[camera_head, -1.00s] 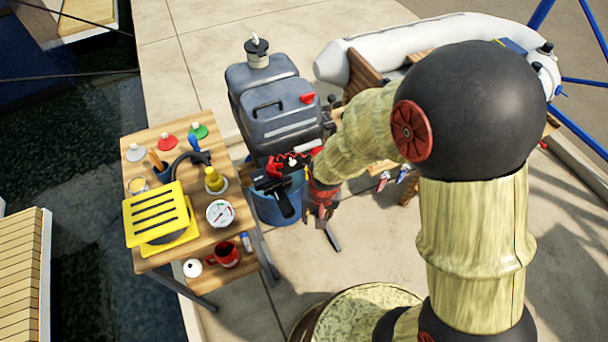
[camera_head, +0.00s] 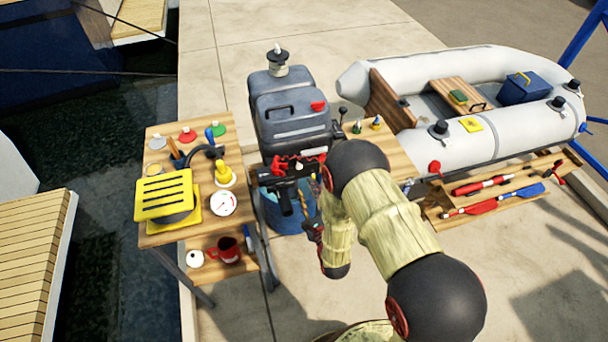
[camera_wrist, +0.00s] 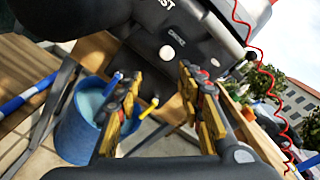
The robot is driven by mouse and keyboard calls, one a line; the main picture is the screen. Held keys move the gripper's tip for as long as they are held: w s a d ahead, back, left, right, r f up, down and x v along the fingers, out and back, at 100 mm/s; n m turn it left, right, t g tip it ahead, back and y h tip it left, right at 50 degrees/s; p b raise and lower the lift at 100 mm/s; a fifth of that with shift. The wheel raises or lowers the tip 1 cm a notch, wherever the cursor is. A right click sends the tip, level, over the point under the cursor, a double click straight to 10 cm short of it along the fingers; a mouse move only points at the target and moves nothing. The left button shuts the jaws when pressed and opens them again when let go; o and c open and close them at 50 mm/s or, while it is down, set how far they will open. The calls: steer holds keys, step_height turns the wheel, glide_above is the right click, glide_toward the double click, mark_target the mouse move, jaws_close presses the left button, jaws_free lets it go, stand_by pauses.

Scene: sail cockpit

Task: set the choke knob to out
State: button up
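The choke knob (camera_wrist: 167,52) is a small pale round knob on the dark front face of the outboard motor (camera_wrist: 150,25), below a small white label. In the head view the motor (camera_head: 290,115) stands upright beside the table, but I cannot make out the knob there. My gripper (camera_wrist: 160,74) is open and empty, its yellow-padded fingers spread below and to either side of the knob in the picture, apparently apart from it. In the head view my gripper (camera_head: 314,228) is low in front of the motor, partly hidden by my arm.
A blue bucket (camera_wrist: 70,135) stands below the motor. A red coiled cord (camera_wrist: 270,75) hangs at the right. A wooden table (camera_head: 160,228) with tools and a gauge (camera_head: 223,203) stands left; an inflatable boat (camera_head: 430,65) lies right. Open paving lies in front.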

mark_target(300, 168)
steer(key=shift+m+t, duration=0.3)
steer(key=shift+m, duration=0.6)
steer(key=shift+r+b+x, duration=0.2)
steer(key=shift+b+x, duration=0.1)
steer(key=shift+x, duration=1)
steer(key=shift+r+b+x, duration=0.2)
steer(key=shift+b+x, duration=0.15)
steer(key=shift+x, duration=1)
steer(key=shift+r+b+x, duration=0.25)
steer(key=shift+b+x, duration=0.05)
steer(key=shift+x, duration=1)
steer(key=shift+c, duration=0.2)
jaws_close()
